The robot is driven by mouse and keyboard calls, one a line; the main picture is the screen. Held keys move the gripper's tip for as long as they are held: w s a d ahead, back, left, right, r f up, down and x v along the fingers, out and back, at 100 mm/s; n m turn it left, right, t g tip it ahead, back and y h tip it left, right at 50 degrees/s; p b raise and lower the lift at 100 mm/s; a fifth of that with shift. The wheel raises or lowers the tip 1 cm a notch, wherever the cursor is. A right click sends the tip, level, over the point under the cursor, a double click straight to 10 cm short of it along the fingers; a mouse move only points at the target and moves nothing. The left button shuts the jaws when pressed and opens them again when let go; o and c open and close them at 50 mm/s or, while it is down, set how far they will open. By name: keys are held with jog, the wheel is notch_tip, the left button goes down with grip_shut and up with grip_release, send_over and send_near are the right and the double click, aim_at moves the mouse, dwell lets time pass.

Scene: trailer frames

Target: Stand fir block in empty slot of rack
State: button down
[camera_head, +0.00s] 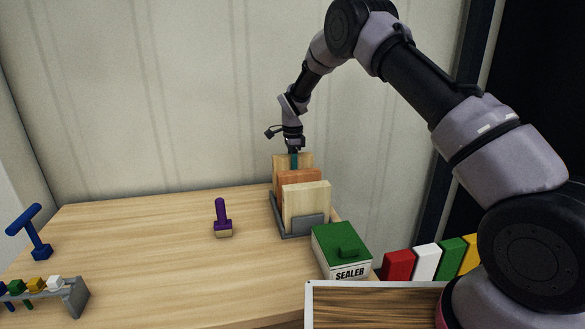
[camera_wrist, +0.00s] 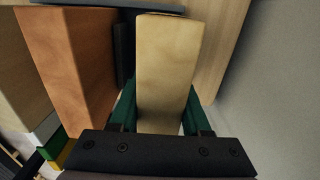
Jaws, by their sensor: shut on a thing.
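The rack (camera_head: 309,225) is grey and stands at the table's back right. My gripper (camera_head: 294,161) is at its rear end, pointing down. It is shut on a pale wooden block, taken as the fir block (camera_head: 279,163), which stands upright behind the others. In the wrist view the green fingers flank this pale block (camera_wrist: 166,55). An orange-brown block (camera_head: 291,178) stands in the middle, beside the held block with a dark divider between them (camera_wrist: 122,40). Another pale block (camera_head: 306,204) stands at the front. The held block's foot is hidden, so I cannot tell whether it is seated.
A green-lidded box marked SEALER (camera_head: 342,252) stands just in front of the rack. A purple-handled stamp (camera_head: 222,219) is left of it. A blue T-shaped tool (camera_head: 33,234) and a grey holder (camera_head: 70,297) are far left. The table between is clear.

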jog(key=shift+c, duration=1.8)
grip_release()
jog(key=shift+r, duration=0.1)
notch_tip(320, 180, up, 13)
jog(key=shift+r, duration=0.1)
jog(key=s+d+r+n+t+y, duration=0.1)
jog(key=s+d+r+n+t, duration=0.15)
jog(key=s+d+r, duration=0.65)
jog(key=s+d+r+n+t+y, duration=0.1)
jog(key=s+d+r+n, duration=0.3)
jog(key=d+r, duration=0.8)
jog(key=s+d+n+t, duration=0.2)
jog(key=s+d, duration=0.2)
jog(key=s, duration=0.8)
jog(key=s+d+r+n+t, duration=0.1)
jog(key=s+d, duration=0.3)
jog(key=s, duration=0.8)
jog(key=shift+d+n+t, duration=0.3)
jog(key=shift+n+t, duration=0.05)
jog(key=shift+n, duration=0.3)
